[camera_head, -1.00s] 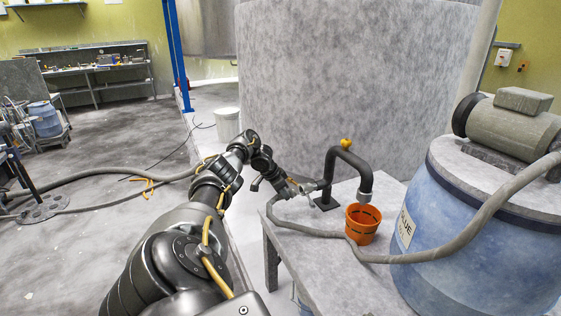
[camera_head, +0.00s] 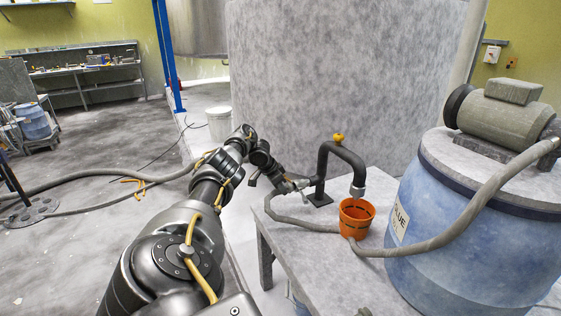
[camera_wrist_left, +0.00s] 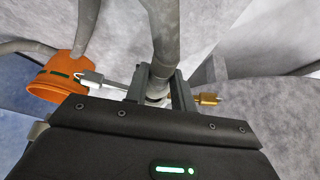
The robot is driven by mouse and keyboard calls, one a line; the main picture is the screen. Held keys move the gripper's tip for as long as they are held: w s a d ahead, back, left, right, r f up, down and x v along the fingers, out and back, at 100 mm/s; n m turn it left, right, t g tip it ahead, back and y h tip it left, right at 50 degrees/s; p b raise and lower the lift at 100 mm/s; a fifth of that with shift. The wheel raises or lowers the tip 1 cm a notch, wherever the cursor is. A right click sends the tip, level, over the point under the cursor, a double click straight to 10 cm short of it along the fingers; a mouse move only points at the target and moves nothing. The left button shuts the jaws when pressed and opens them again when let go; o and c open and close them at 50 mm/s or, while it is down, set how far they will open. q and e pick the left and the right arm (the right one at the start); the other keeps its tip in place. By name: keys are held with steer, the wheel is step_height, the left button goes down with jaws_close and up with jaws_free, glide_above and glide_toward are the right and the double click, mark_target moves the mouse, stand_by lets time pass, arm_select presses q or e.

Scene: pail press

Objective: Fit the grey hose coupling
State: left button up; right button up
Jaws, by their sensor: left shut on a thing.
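My left gripper (camera_head: 299,185) is beside the upright of the dark bent pipe (camera_head: 345,152) on the table. In the left wrist view the gripper (camera_wrist_left: 157,84) is shut on the grey hose coupling (camera_wrist_left: 154,94) at the end of the grey hose (camera_wrist_left: 163,35). A silver piece (camera_wrist_left: 90,79) on a thin rod sticks out on the left side of the fingers and a brass piece (camera_wrist_left: 207,98) on the right. In the head view the coupling is too small to make out clearly, and I cannot tell whether it touches the pipe. My right gripper is out of view.
An orange pail (camera_head: 356,218) stands under the pipe's spout. A blue glue drum (camera_head: 445,235) with a motor on top stands at the right. Its hose (camera_head: 455,220) runs across the table (camera_head: 300,255) behind the pail. A large grey tank (camera_head: 340,75) rises behind.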

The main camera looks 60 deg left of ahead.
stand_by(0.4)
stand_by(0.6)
arm_select(q)
steer(key=shift+f, duration=0.1)
steer(key=shift+w+b, duration=0.55)
steer(key=shift+b, duration=0.3)
steer(key=shift+w+d+b, duration=0.1)
steer(key=shift+w+b, duration=0.4)
steer(key=shift+b, duration=0.65)
steer(key=shift+w, duration=0.15)
steer(key=o, duration=1.1)
